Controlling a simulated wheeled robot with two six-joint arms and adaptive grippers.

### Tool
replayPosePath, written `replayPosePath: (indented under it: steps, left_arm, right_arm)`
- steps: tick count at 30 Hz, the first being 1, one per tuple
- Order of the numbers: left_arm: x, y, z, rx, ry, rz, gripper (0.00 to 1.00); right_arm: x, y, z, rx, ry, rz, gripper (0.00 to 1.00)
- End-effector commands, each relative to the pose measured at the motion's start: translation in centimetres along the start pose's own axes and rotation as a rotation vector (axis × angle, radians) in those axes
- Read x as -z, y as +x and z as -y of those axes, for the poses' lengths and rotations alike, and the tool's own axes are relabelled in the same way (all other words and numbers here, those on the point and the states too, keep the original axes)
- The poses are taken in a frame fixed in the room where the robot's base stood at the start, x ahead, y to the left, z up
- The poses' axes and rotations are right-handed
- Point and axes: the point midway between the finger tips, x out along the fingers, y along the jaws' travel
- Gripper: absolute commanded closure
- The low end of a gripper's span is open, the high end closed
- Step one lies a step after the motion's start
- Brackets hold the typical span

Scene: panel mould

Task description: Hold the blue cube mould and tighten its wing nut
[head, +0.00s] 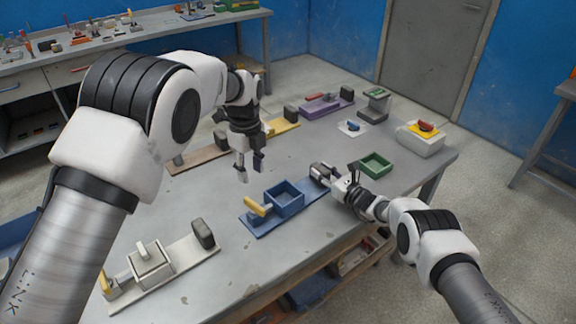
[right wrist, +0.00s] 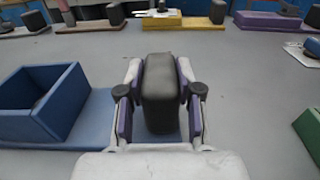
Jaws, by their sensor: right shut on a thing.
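The blue cube mould (head: 284,197) is an open-topped box on a blue base board (head: 268,226) on the grey table. A yellow piece (head: 256,205), which looks like its wing nut, sits at the left side of the box. A dark upright block (right wrist: 160,85) stands at the right end of the board. My right gripper (head: 322,173) is shut on this block, with one finger on each side in the right wrist view. The blue box also shows in the right wrist view (right wrist: 45,105). My left gripper (head: 250,170) is open and empty, pointing down above the table, behind and left of the yellow piece.
A pale grey mould (head: 150,266) stands at the front left. A yellow board (head: 283,125) and a purple one (head: 322,105) lie at the back. A green open box (head: 375,164) is right of my right gripper. A white box (head: 420,140) stands at the right corner.

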Motion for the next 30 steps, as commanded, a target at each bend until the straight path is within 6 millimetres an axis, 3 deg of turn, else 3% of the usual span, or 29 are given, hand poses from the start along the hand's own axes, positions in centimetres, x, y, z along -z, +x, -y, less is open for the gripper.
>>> replayPosePath:
  steps: [2,3,4,5,14,19,23,30]
  left_arm:
    - [0.0,0.0,0.0,0.0,0.0,0.0,0.6]
    - [0.0,0.0,0.0,0.0,0.0,0.0,0.6]
    - [0.0,0.0,0.0,0.0,0.0,0.0,0.6]
    - [0.0,0.0,0.0,0.0,0.0,0.0,0.6]
    - [0.0,0.0,0.0,0.0,0.0,0.0,0.6]
    - [0.0,0.0,0.0,0.0,0.0,0.0,0.6]
    - [0.0,0.0,0.0,0.0,0.0,0.0,0.6]
    - [0.0,0.0,0.0,0.0,0.0,0.0,0.6]
  right_arm:
    - [-0.1,0.0,0.0,0.0,0.0,0.001,1.0]
    - [-0.1,0.0,0.0,0.0,0.0,0.001,0.51]
    - [-0.1,0.0,0.0,0.0,0.0,0.001,0.41]
    - [-0.1,0.0,0.0,0.0,0.0,0.001,0.36]
    - [0.0,0.0,0.0,0.0,0.0,0.0,0.36]
    - [0.0,-1.0,0.1,0.0,0.0,-0.003,0.36]
    - [-0.1,-3.0,0.1,0.002,0.002,-0.002,0.36]
    - [-0.1,-9.0,0.1,0.003,0.003,-0.001,0.36]
